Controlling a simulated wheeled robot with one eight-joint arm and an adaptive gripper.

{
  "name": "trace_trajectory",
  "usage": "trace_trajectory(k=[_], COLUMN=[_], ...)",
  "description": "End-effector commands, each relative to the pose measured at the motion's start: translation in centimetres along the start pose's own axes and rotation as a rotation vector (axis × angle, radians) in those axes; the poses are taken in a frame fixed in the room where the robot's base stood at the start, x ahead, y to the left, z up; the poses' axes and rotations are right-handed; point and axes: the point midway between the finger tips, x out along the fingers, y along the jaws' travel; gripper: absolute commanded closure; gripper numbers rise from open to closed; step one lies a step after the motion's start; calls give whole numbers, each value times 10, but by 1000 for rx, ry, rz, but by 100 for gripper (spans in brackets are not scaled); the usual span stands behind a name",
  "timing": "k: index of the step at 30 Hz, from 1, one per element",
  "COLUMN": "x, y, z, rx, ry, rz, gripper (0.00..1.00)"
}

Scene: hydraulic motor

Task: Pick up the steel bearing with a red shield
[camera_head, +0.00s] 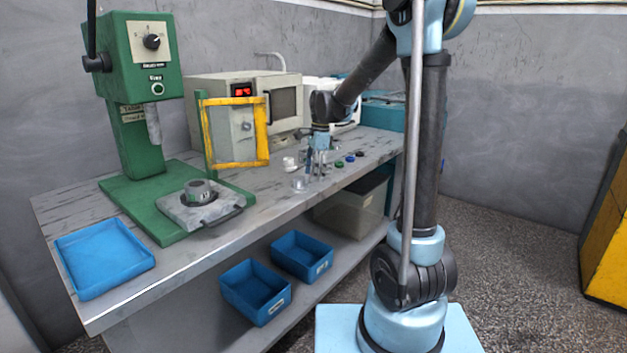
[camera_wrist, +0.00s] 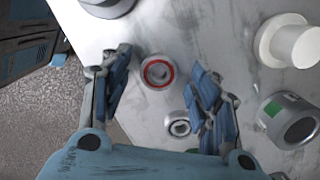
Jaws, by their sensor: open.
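The steel bearing with a red shield (camera_wrist: 158,73) lies flat on the bench, seen from above in the wrist view as a steel ring with a red band. My gripper (camera_wrist: 165,88) is open above it, with one finger to the left of the bearing and one to the right, both apart from it. A second bearing without red (camera_wrist: 180,127) lies close by, near the right finger. In the head view my gripper (camera_head: 318,170) is low over the bench; the red-shielded bearing cannot be made out there.
In the wrist view a white flanged part (camera_wrist: 290,42) and a metal cylinder with a green mark (camera_wrist: 290,120) stand to the right. The bench edge is on the left. The head view shows a green press (camera_head: 140,60), a blue tray (camera_head: 103,258) and small coloured rings (camera_head: 350,158) on the bench.

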Motion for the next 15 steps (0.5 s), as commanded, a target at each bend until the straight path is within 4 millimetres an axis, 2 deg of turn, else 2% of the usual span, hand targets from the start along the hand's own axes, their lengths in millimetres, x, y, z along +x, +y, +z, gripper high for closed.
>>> trace_trajectory(k=[5,11,15], x=[0,0,0], y=[0,0,0], z=[0,0,0], rx=[0,0,0], ry=[0,0,0], rz=[0,0,0], gripper=[46,92,93])
